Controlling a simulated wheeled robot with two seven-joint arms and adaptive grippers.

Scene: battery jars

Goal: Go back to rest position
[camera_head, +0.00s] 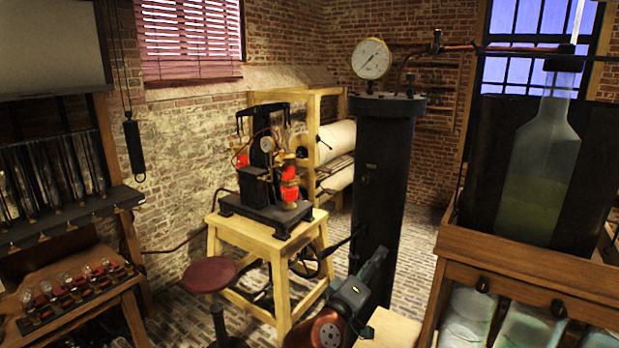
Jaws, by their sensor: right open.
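My right gripper (372,265) shows at the lower middle, pointing up and to the right in front of the tall black cylinder (382,190). It is open, and I see nothing between its fingers. My dark and reddish right arm comes up from the bottom edge below it. Whether the gripper touches the cylinder is hard to tell. My left gripper is not in view.
A wooden table (265,232) with a black and red apparatus (268,165) stands left of the cylinder, with a red stool (209,275) before it. A wooden cabinet (530,270) with a glass jar (540,165) stands right. Brick floor (410,245) shows between.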

